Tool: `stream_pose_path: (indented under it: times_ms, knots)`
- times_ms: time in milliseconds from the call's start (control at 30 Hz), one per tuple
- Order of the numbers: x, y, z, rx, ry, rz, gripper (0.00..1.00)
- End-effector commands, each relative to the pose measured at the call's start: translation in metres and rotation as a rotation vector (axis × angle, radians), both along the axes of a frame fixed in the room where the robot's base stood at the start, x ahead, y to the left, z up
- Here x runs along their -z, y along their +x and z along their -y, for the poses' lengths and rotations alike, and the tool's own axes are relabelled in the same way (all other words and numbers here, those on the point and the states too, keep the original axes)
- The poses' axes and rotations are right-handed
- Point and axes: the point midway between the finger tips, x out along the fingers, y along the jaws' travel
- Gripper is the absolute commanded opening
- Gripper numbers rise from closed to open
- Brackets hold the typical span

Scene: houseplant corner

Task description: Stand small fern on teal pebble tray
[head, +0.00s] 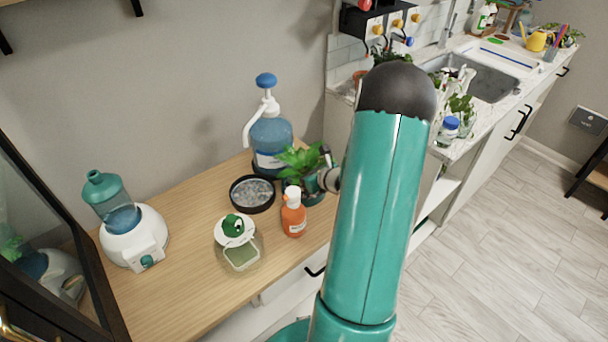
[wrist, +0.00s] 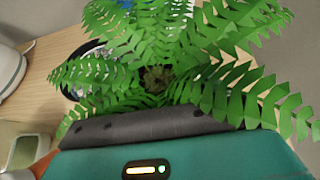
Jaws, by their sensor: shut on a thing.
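The small fern (head: 303,160) has bright green fronds and a dark green pot, seen in the head view at the right end of the wooden counter. My gripper (head: 326,180) is shut on it from the right, at the pot. In the wrist view the fern (wrist: 155,75) fills the middle, and its fronds hide the fingertips and the pot. A round pebble tray (head: 252,208) with a dark rim and grey pebbles lies just left of the fern; its rim looks black rather than teal. I cannot tell whether the pot touches the counter.
An orange bottle (head: 293,217) stands in front, between tray and fern. A blue pump jug (head: 270,135) stands behind them. A white and teal dispenser (head: 132,235) stands far left, with bare wood (head: 185,225) between.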

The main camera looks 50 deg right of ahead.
Motion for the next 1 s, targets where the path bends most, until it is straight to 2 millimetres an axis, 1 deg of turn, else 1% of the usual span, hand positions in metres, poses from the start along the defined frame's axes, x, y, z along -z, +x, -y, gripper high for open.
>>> stream_pose_path:
  times_ms: [67, 300, 400, 433, 533, 800, 900, 1000]
  knots:
    - [0.004, 0.001, 0.0, 0.0, -0.001, 0.002, 0.4]
    - [0.004, 0.003, 0.0, -0.001, -0.002, 0.002, 0.4]
    - [0.007, 0.003, 0.0, -0.001, -0.002, 0.002, 0.4]
    - [0.008, 0.003, 0.0, 0.0, -0.001, 0.001, 0.72]
    - [0.007, 0.003, 0.0, -0.001, -0.002, 0.001, 0.92]
    - [0.007, 0.003, 0.0, -0.001, -0.002, 0.001, 0.93]
    - [0.003, 0.002, 0.0, -0.001, -0.003, 0.002, 0.93]
    - [-0.002, -0.008, 0.0, 0.001, -0.004, 0.001, 0.93]
